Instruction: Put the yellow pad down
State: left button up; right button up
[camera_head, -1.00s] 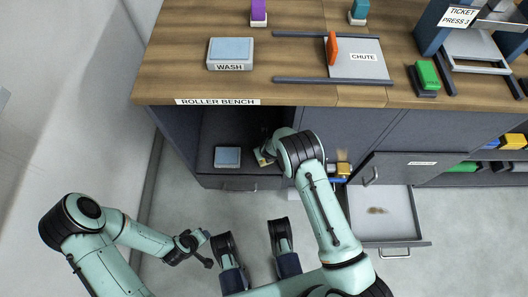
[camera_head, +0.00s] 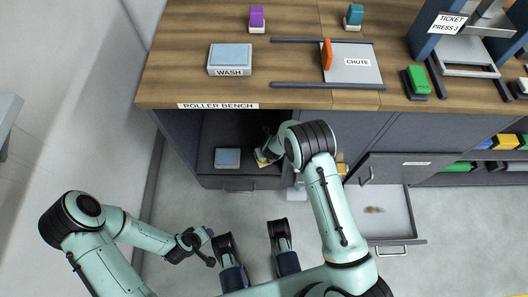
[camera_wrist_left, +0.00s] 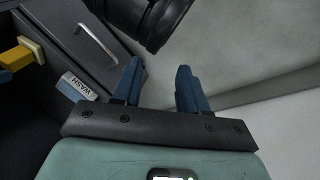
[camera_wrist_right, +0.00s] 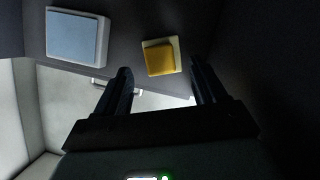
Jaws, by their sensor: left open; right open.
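The yellow pad (camera_wrist_right: 158,59) has a pale base and lies on the dark floor of the open bay under the roller bench. In the head view only a bit of it (camera_head: 262,157) shows beside my right gripper (camera_head: 266,153). In the right wrist view my right gripper (camera_wrist_right: 161,75) is open, its fingers apart, with the pad just beyond the fingertips and between their lines. Contact with the fingers does not show. My left gripper (camera_wrist_left: 158,75) is open and empty, outside the bench, low at the left in the head view (camera_head: 209,247).
A blue pad (camera_head: 227,158) lies in the bay left of the yellow pad; it also shows in the right wrist view (camera_wrist_right: 75,37). An open drawer (camera_head: 383,215) juts out at the right.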

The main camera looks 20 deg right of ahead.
pick_arm(q)
jog(key=shift+s+d+r+g+h+p, duration=0.15)
jog(key=shift+s+d+r+g+p, duration=0.15)
jog(key=shift+s+r, duration=0.25)
jog(key=shift+s+d+r+g+h+p, duration=0.2)
jog(key=shift+s+d+r+p, duration=0.1)
jog(key=shift+s, duration=0.4)
pick_arm(e)
jog(key=v, duration=0.5)
jog(key=shift+r, duration=0.1)
jog(key=shift+s, duration=0.15)
